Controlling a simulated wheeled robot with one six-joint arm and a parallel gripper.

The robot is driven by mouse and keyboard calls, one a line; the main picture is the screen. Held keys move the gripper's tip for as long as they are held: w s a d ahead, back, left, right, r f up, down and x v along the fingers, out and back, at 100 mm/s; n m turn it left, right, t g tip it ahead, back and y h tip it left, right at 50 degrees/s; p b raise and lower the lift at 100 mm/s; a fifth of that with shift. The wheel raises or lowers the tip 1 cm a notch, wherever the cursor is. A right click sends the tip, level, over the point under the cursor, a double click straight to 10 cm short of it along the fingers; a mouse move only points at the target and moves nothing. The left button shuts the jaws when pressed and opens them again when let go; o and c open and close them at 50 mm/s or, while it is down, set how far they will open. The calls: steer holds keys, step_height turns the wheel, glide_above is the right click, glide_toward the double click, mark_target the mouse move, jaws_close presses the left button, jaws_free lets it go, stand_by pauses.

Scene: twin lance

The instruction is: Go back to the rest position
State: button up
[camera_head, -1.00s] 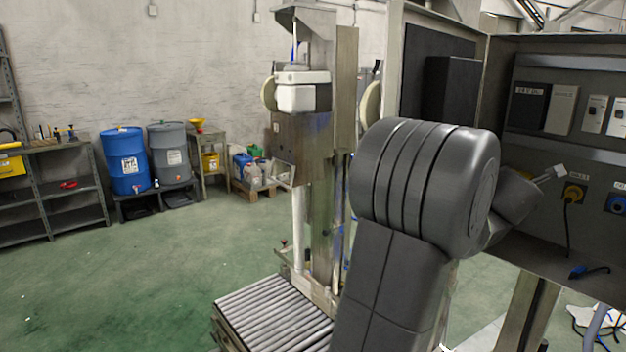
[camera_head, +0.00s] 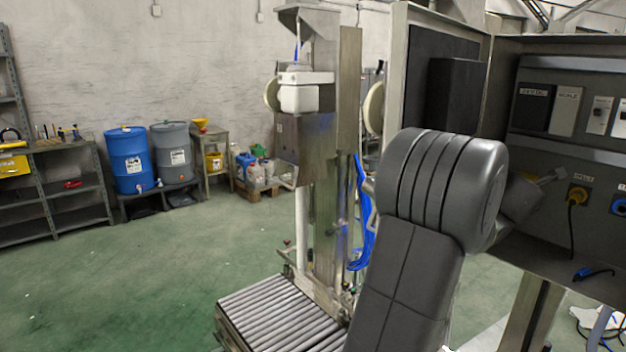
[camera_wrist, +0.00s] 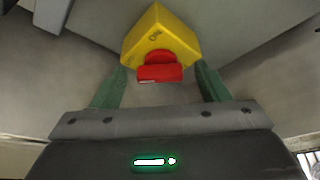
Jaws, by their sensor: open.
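My gripper (camera_wrist: 161,73) shows in the wrist view with its two green fingers apart. A yellow block with a red knob (camera_wrist: 160,70) lies ahead of and between the fingers; the fingers do not appear to press on the knob, though the exact gap cannot be told. In the head view my dark grey arm (camera_head: 440,190) stands bent in front of the open control cabinet (camera_head: 560,140).
A roller conveyor (camera_head: 275,315) and a steel filling column (camera_head: 325,190) stand left of my arm. Blue hose (camera_head: 362,215) hangs by the column. A blue drum (camera_head: 129,162) and grey drum (camera_head: 172,155) stand by the back wall. The green floor at left is clear.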

steer(key=v, duration=1.2)
steer(key=w+d+f+m+t+h, duration=0.1)
steer(key=w+d+f+m+t, duration=0.1)
steer(key=w+m, duration=0.3)
steer(key=w+d+f+m+t+h, duration=0.2)
steer(key=w+d+f+m+t, duration=0.1)
steer(key=m, duration=0.8)
steer(key=shift+w+d+m+b, duration=0.3)
steer(key=shift+w+d+b, duration=0.1)
steer(key=shift+w+d, duration=0.55)
steer(key=shift+h, duration=0.3)
